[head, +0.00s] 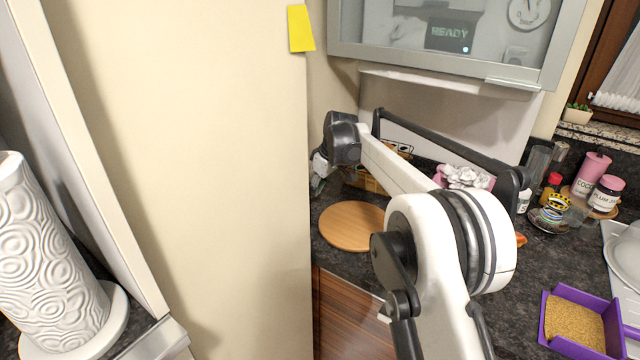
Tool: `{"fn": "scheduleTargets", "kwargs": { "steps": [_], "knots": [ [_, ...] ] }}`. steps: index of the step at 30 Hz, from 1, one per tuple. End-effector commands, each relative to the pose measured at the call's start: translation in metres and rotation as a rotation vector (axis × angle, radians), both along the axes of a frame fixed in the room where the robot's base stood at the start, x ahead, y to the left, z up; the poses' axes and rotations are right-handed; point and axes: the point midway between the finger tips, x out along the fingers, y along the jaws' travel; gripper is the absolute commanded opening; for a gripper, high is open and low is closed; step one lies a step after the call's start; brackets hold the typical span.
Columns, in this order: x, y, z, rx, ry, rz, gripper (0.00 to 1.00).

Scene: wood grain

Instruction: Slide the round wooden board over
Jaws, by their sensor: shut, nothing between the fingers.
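The round wooden board (350,226) lies flat on the dark countertop, near the tall cream cabinet side. Its right part is hidden behind my arm. My gripper (317,188) is beyond the board's far left edge, close to the cabinet panel. It points down and is small in the picture, with its fingers shut and empty. I cannot tell whether the fingertips touch the counter or the board.
A wicker basket (366,178) stands behind the board. A pink pot of white flowers (466,177), jars (606,194) and a purple tray (561,349) are to the right. The cream panel (190,180) bounds the left. The counter's front edge is near the board.

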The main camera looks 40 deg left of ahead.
Motion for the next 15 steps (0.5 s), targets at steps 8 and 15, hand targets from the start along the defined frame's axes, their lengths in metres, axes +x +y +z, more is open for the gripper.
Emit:
{"fn": "scheduleTargets", "kwargs": {
  "steps": [8,15],
  "knots": [
    [0.0,0.014,-0.039,0.0,0.0,-0.001,0.0],
    [0.001,0.004,-0.05,0.0,0.0,-0.002,0.0]
  ]
}}
